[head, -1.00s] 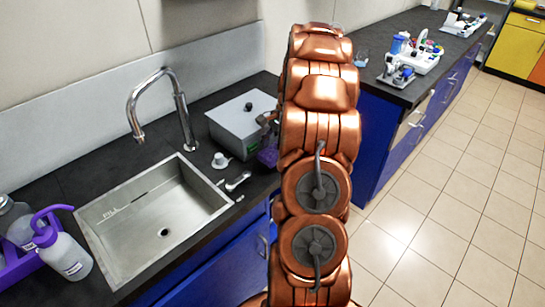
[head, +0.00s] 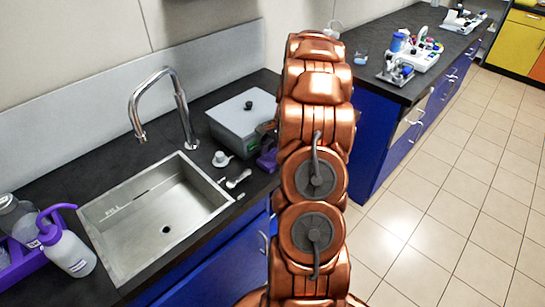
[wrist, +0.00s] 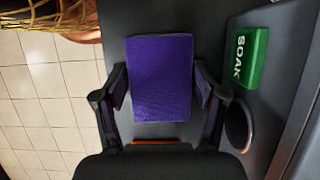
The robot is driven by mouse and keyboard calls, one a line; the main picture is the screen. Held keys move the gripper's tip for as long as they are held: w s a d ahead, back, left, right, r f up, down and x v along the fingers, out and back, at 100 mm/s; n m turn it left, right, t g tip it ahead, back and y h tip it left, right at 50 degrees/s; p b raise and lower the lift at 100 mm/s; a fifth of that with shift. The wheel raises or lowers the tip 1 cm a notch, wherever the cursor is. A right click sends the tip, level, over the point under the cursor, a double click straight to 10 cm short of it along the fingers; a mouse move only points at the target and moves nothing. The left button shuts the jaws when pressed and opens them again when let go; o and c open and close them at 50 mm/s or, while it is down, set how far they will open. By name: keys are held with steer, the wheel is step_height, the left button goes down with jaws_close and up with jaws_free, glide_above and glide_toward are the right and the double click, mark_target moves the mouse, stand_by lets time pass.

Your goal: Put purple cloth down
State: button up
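The purple cloth (wrist: 161,78) shows as a flat rectangular piece in the wrist view, over the dark counter. Whether the cloth's underside touches the counter cannot be told. In the head view, the purple cloth (head: 267,160) shows partly, low at the counter's front edge, right of the sink and beside my arm. My arm hides most of my gripper there.
A grey box (head: 240,125) stands just left of the cloth; its green SOAK label (wrist: 252,58) shows in the wrist view. A small white cup (head: 221,159) and the sink (head: 160,225) lie left. Tiled floor lies right.

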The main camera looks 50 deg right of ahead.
steer(key=shift+o, duration=0.4)
steer(key=shift+f, duration=0.2)
steer(key=shift+d+r, duration=0.1)
steer(key=shift+r, duration=0.4)
steer(key=b+v, duration=0.3)
steer(key=v, duration=0.8)
steer(key=shift+r, duration=0.35)
steer(key=shift+d, duration=0.1)
